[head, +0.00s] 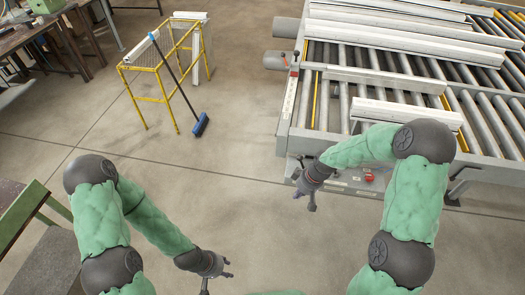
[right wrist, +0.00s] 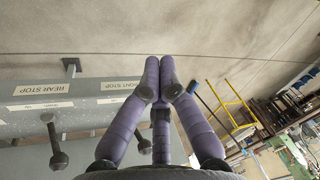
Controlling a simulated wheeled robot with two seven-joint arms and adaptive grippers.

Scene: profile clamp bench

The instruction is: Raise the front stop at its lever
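The FRONT STOP label (right wrist: 118,86) is on the grey bench panel in the right wrist view, partly covered by a finger. A dark round knob (right wrist: 145,146), likely the front stop's lever, shows beside my right gripper's fingers; most of it is hidden. Left of it is a dark knobbed lever (right wrist: 56,145) by the REAR STOP label (right wrist: 43,88). My right gripper (head: 304,199) is in front of the bench's left end, its fingers and thumb apart and empty. In the right wrist view its purple fingers (right wrist: 160,75) lie side by side. My left gripper (head: 218,278) is open and empty above the floor.
The roller bench (head: 287,115) fills the right, with pale profiles (head: 400,38) on it. A red button (head: 369,176) is on its front. A yellow rack (head: 150,98) with a blue broom (head: 201,124) stands left. The floor between is clear.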

